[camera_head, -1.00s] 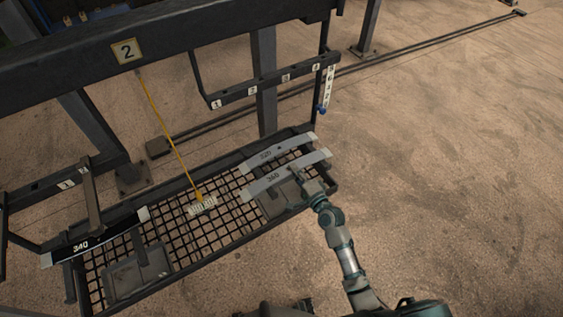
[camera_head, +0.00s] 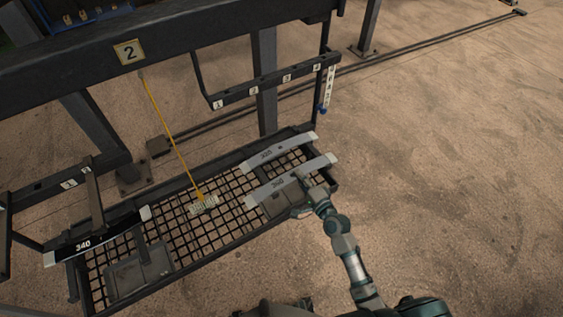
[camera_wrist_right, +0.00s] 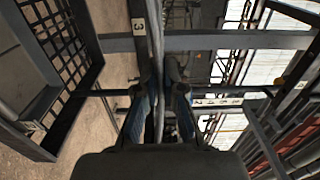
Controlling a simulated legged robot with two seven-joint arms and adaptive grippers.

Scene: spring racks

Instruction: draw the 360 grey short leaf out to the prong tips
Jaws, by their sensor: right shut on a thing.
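In the right wrist view the fingers (camera_wrist_right: 160,92) close on a thin grey strip seen edge-on. My left gripper is not in view.
A dark leaf marked 340 (camera_head: 105,236) lies at the rack's left end. A yellow cord (camera_head: 170,135) hangs from the beam (camera_head: 185,38) to a small pale tag (camera_head: 204,205) over the mesh. A numbered bar (camera_head: 270,88) stands behind. The floor at right is clear.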

